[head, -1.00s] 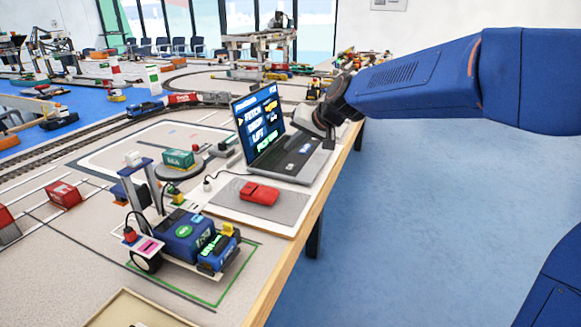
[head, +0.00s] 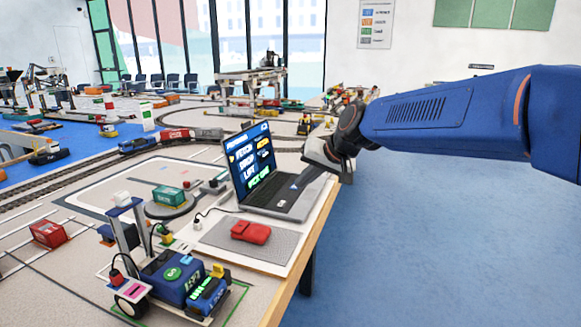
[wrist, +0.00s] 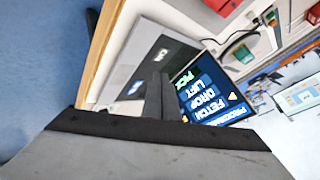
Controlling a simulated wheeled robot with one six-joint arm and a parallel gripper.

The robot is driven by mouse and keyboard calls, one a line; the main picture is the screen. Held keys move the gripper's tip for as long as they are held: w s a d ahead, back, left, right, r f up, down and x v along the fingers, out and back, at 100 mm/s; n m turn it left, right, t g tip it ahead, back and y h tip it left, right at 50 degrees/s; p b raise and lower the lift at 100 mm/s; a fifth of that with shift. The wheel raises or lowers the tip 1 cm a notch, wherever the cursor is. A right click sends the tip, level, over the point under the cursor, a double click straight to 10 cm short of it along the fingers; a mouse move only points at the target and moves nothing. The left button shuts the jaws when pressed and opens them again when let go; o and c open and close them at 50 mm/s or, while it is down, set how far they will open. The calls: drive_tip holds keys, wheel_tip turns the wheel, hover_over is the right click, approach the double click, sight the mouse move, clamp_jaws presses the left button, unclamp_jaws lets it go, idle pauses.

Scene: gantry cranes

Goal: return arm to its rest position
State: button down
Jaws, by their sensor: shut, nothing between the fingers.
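My blue arm reaches in from the right in the head view, and my gripper (head: 338,165) is above the right edge of the table, beside the laptop (head: 283,190). In the wrist view my gripper's dark fingers (wrist: 160,92) are together with nothing between them. The laptop is open beyond them there, its screen (wrist: 208,92) listing words such as FETCH, DROP and LIFT. I cannot tell the exact gap between fingers and laptop; no contact shows.
A red mouse-like object (head: 250,232) lies on a grey mat (head: 222,238). A small blue wheeled robot (head: 175,275) stands at the table's front. A green container (head: 168,196) sits on a round plate. Blue floor (head: 430,250) right of the table is clear.

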drive_tip(key=s+d+f+h, duration=0.2)
drive_tip(key=s+d+f, duration=0.2)
drive_tip(key=s+d, duration=0.4)
drive_tip(key=s+d+f+g+h, duration=0.1)
drive_tip(key=s+d+f+h, duration=0.1)
drive_tip(key=s+d+f, duration=0.3)
drive_tip(key=s+d+f+h, duration=0.1)
drive_tip(key=s+d+f, duration=0.3)
drive_tip(key=s+d, duration=0.9)
drive_tip(key=s, duration=0.8)
drive_tip(key=shift+f+h, duration=0.35)
drive_tip(key=shift+h, duration=0.05)
